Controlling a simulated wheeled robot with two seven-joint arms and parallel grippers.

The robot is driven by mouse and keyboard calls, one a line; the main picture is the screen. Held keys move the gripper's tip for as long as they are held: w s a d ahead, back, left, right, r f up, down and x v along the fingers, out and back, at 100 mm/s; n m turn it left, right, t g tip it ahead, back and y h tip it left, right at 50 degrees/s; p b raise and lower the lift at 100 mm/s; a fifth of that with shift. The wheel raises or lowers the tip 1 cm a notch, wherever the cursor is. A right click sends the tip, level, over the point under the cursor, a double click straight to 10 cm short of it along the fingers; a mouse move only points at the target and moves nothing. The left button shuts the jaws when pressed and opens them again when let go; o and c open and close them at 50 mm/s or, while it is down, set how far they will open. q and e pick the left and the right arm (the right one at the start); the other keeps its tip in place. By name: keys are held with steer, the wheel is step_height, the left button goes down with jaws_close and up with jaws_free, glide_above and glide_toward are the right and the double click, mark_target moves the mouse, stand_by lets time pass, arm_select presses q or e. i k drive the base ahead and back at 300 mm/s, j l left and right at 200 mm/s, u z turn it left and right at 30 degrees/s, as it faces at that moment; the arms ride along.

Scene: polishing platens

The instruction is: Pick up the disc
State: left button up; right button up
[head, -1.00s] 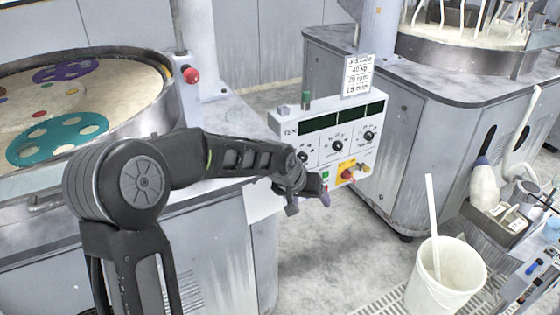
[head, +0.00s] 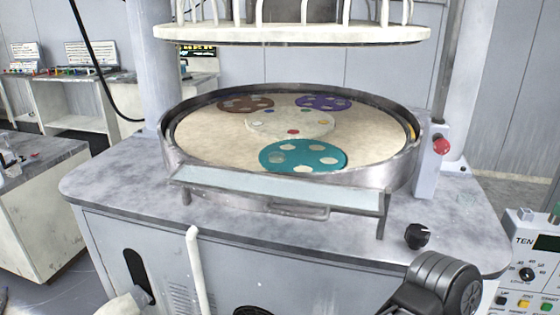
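No gripper of mine is in view; only part of my dark arm shows at the lower right. A round, rimmed platen (head: 215,150) with a beige surface sits on the grey machine. Three flat discs with round holes lie on it: a teal one (head: 328,148) at the front, a brown one (head: 232,104) at the back left and a purple one (head: 312,101) at the back right. A pale centre plate (head: 290,122) with small coloured spots lies between them. Which disc the task means is not shown.
A ring-shaped upper part (head: 300,34) hangs above the platen. A pale shelf (head: 275,190) crosses its front. A red button (head: 441,146) is on the right post, a black knob-like thing (head: 418,237) on the tabletop. A control panel (head: 528,262) stands at the lower right.

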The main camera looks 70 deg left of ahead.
mark_target(275, 156)
steer(key=u, duration=2.35)
steer(key=i+j, duration=0.1)
steer(key=i, duration=0.2)
steer(key=i+j, duration=0.15)
steer(key=k+j+z, duration=0.1)
steer(key=j+z, duration=0.25)
steer(key=l, duration=0.1)
